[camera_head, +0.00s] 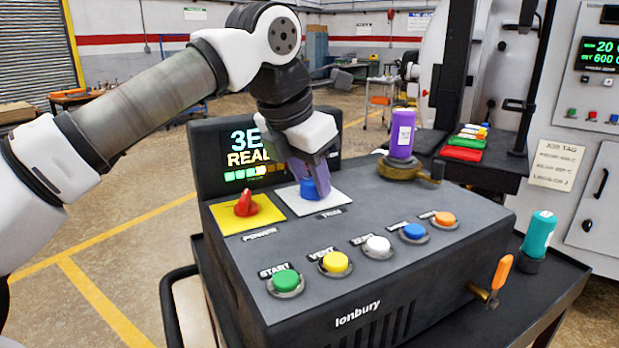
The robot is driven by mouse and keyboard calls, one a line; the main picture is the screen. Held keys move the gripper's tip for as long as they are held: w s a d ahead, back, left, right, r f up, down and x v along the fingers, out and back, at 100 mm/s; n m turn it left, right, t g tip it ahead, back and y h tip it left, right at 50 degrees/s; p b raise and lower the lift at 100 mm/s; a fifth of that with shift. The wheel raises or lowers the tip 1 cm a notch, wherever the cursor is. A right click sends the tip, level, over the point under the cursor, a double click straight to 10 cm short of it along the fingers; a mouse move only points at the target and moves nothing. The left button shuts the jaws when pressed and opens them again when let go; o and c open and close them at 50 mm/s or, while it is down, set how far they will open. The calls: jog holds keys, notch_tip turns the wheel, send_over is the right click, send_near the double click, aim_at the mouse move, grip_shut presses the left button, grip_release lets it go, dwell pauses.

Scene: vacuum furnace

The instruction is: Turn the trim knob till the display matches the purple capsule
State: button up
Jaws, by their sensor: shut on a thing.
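The trim knob (309,188) is blue and sits on a white plate (331,201) marked TRIM on the black Ionbury console. My gripper (308,182) points down from above with its fingers around the knob, shut on it. The display (250,152) stands behind the knob. It shows "3E", "REA" and a row of green and yellow blocks; my gripper and arm hide the rest. The purple capsule (401,139) with a white label stands upright on a brass-coloured holder at the console's back right. The label's text is too small to read.
A red power knob (245,204) on a yellow plate sits left of the trim knob. START, VENT and other buttons (286,281) line the front. An orange-handled lever (500,273) and a teal capsule (540,233) are at right. A job tag (556,165) hangs on the furnace.

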jog(key=shift+n, duration=0.4)
jog(key=o, duration=1)
jog(key=shift+c, duration=0.2)
jog(key=shift+r, duration=0.1)
